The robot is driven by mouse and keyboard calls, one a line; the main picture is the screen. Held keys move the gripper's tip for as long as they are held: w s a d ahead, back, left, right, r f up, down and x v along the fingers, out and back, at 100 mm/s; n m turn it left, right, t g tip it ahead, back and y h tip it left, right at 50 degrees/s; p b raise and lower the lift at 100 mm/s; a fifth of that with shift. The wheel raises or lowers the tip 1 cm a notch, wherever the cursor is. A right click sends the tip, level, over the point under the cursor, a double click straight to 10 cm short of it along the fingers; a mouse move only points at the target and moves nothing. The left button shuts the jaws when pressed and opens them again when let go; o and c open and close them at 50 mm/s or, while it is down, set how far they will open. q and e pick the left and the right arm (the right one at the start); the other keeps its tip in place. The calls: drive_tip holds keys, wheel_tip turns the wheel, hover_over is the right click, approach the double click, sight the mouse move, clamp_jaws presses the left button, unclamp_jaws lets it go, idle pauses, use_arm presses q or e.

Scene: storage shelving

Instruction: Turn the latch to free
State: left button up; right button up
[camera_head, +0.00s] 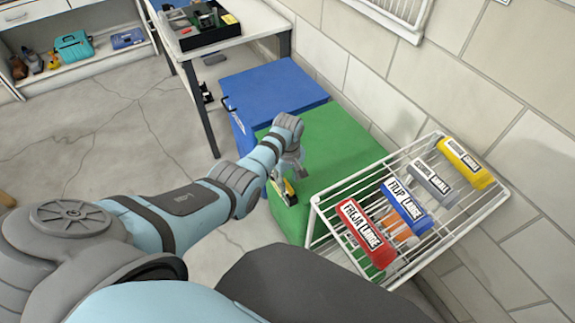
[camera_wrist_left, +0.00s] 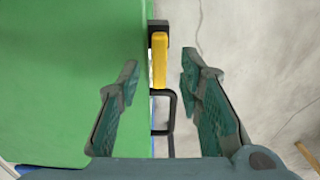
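The latch (camera_head: 289,188) has a yellow lever and black parts and sits on the side of a green box (camera_head: 330,143). In the left wrist view the yellow lever (camera_wrist_left: 159,60) points along the box edge, with a black loop (camera_wrist_left: 165,110) below it. My left gripper (camera_head: 290,170) is at the latch. In the left wrist view its two fingers (camera_wrist_left: 158,78) are apart, one on each side of the latch, with visible gaps to it. It holds nothing. My right gripper is in neither view.
A blue box (camera_head: 272,88) stands behind the green box. A table (camera_head: 222,42) with a dark tray stands at the back. The floor left of the boxes is clear.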

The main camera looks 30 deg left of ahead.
sight(287, 186)
use_arm(q)
wheel_tip(287, 186, up, 9)
drive_tip(key=shift+r, duration=0.15)
drive_tip(key=shift+s, duration=0.1)
